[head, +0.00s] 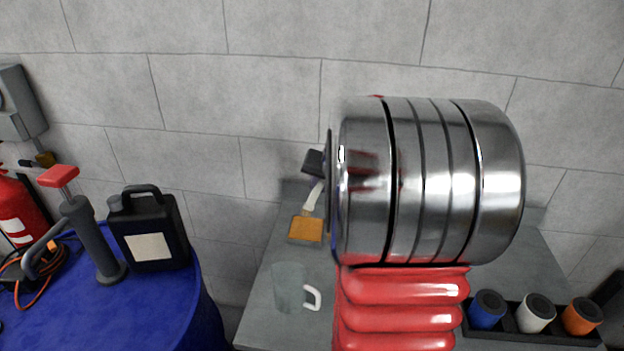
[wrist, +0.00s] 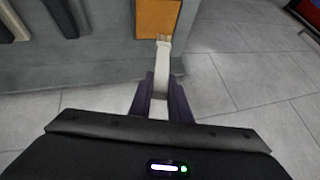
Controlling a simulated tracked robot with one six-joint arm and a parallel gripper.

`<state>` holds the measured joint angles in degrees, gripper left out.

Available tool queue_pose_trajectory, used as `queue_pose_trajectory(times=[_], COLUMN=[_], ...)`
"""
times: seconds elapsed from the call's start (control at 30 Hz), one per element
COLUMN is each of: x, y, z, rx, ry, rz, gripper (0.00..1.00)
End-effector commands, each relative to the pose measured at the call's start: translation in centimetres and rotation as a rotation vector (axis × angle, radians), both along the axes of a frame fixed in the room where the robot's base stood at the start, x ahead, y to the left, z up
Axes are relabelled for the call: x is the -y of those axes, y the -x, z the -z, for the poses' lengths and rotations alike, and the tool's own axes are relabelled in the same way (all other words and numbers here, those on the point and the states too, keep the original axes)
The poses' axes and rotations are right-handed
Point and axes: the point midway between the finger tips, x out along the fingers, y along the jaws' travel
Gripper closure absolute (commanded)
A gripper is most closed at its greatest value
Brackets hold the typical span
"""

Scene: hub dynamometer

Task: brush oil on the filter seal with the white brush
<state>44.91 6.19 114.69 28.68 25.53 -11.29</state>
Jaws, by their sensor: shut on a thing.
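My gripper (wrist: 161,98) is shut on the white handle of the brush (wrist: 163,82) in the wrist view. The brush also shows in the head view (head: 312,197), slanting down from my dark gripper (head: 314,178). Its pale tip end (wrist: 163,42) is at the near edge of a square with an amber surface (wrist: 158,15), which looks like a shallow oil tray (head: 306,230) on the grey bench. Whether the tip touches the amber surface I cannot tell. Three canisters, blue (head: 487,309), white (head: 535,312) and orange (head: 581,316), have dark tops; which one bears the filter seal I cannot tell.
The canisters sit in a black rack (head: 510,331) at the bench's right. A clear mug (head: 289,287) stands in front of the tray. Left, a blue drum (head: 150,310) carries a black jug (head: 150,230) and a hand pump (head: 95,240). Large shiny parts hide the bench's middle.

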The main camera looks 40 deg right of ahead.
Motion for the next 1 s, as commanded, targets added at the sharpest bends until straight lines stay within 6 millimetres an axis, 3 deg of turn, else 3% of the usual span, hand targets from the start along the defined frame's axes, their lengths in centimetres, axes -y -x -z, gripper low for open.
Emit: queue_pose_trajectory(times=[0.43, 1.0], x=[0.0, 0.0], y=[0.0, 0.0], z=[3.3, 3.5], rx=[0.000, 0.000], ry=[0.000, 0.001], rz=[0.000, 0.002], gripper=[1.00, 1.00])
